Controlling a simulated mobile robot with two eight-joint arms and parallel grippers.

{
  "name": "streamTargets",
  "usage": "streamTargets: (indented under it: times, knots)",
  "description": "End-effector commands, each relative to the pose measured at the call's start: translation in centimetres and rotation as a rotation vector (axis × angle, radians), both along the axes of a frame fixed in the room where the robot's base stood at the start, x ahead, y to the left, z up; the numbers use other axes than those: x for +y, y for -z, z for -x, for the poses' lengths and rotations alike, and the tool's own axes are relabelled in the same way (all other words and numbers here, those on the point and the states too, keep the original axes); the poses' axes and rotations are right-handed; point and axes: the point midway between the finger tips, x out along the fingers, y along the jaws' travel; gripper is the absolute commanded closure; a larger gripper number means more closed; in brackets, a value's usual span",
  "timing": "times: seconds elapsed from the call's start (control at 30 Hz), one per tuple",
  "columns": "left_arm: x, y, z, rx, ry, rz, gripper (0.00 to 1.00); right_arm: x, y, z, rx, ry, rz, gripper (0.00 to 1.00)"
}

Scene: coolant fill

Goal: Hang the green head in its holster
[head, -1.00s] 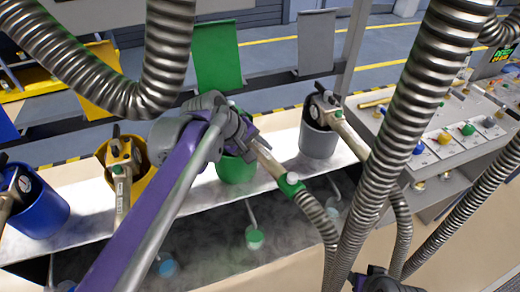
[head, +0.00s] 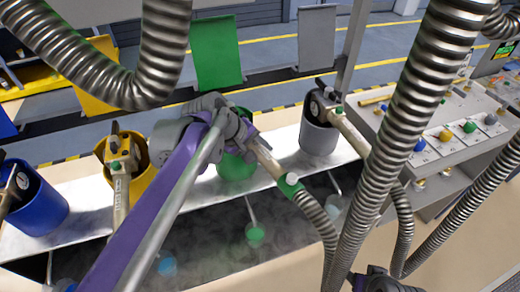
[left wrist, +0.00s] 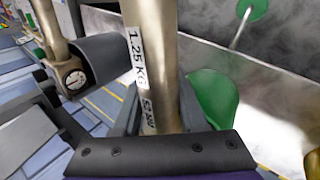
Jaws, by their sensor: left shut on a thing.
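My left gripper (head: 232,128) is shut on the green head, a metal tube (head: 268,163) with a green band and a ribbed hose. It holds the head over the green holster (head: 236,170), whose rim is largely hidden behind the gripper. I cannot tell whether the head's nose is inside the holster. In the left wrist view the tube (left wrist: 157,60), labelled 1.25 KG, runs between the fingers, with the green holster (left wrist: 212,98) to its right. A dark part of my right arm (head: 380,281) shows at the bottom edge; its fingers cannot be made out.
The grey holster (head: 318,138) with its own head stands to the right. The yellow (head: 149,180) and blue (head: 42,208) holsters, also with heads, stand to the left. A misty trough with coloured caps lies in front. Large ribbed hoses hang across the right side.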

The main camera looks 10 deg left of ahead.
Motion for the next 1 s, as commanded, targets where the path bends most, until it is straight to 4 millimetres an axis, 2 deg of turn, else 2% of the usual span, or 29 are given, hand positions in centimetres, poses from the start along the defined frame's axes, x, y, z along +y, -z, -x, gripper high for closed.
streamTargets:
  times: [0.97, 1.0]
  knots:
    - [0.0, 2.1, 0.0, 0.000, 0.000, 0.000, 1.00, 0.0, 1.4, 0.4, 0.007, 0.000, 0.000, 0.39]
    - [0.0, 2.0, 0.0, 0.000, 0.000, 0.000, 0.51, 0.0, 1.3, 0.4, 0.007, 0.000, 0.000, 0.39]
